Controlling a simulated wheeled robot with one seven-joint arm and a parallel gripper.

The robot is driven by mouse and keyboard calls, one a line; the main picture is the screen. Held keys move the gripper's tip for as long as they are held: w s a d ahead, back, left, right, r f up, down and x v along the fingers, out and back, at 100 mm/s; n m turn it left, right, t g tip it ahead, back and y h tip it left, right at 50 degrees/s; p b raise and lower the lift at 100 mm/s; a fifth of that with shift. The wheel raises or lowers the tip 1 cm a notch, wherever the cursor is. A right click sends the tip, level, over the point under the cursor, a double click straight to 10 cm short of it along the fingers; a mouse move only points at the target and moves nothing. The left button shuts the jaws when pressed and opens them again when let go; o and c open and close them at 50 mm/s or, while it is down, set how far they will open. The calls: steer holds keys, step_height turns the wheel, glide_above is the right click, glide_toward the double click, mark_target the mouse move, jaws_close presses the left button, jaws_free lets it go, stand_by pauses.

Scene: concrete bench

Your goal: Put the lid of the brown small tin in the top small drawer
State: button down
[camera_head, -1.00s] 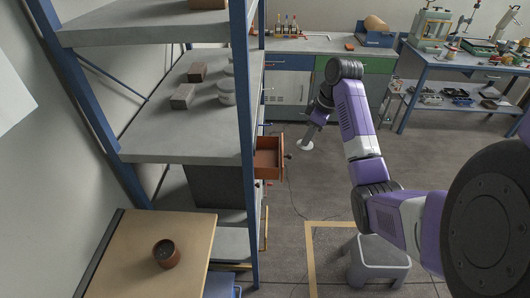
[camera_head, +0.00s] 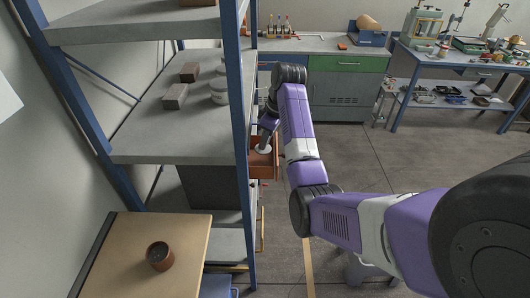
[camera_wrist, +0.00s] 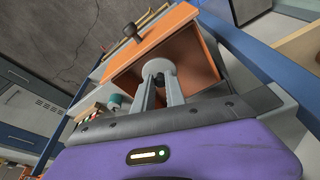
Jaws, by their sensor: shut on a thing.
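The brown small tin (camera_head: 160,256) stands open, without its lid, on the wooden-topped table at the lower left. My gripper (camera_wrist: 159,84) is shut on the pale grey round lid (camera_wrist: 161,66); a dark knob shows between the fingertips. In the head view the lid (camera_head: 263,150) appears over the opening of the pulled-out orange-brown drawer (camera_head: 262,171). In the wrist view the drawer (camera_wrist: 196,57) lies open behind the lid, with a dark handle on its front. I cannot tell whether the lid is above the rim or inside it.
A blue shelf post (camera_head: 236,120) stands close left of the drawer and my arm. Grey shelves (camera_head: 185,130) hold dark blocks and pale round containers. A bench with a green drawer front (camera_head: 348,64) stands behind. The floor to the right is mostly clear.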

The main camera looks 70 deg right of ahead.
mark_target(265, 151)
steer(key=shift+f+p, duration=0.6)
steer(key=shift+f, duration=1.55)
steer(key=shift+f, duration=0.4)
steer(key=c, duration=1.4)
jaws_free()
steer(key=shift+r, duration=0.65)
steer(key=b+v, duration=0.1)
steer(key=v, duration=0.3)
steer(key=shift+s+d+r, duration=0.1)
steer(key=shift+s+r, duration=0.1)
steer(key=shift+r, duration=0.15)
steer(key=shift+p+v, duration=0.5)
steer(key=shift+v, duration=2.9)
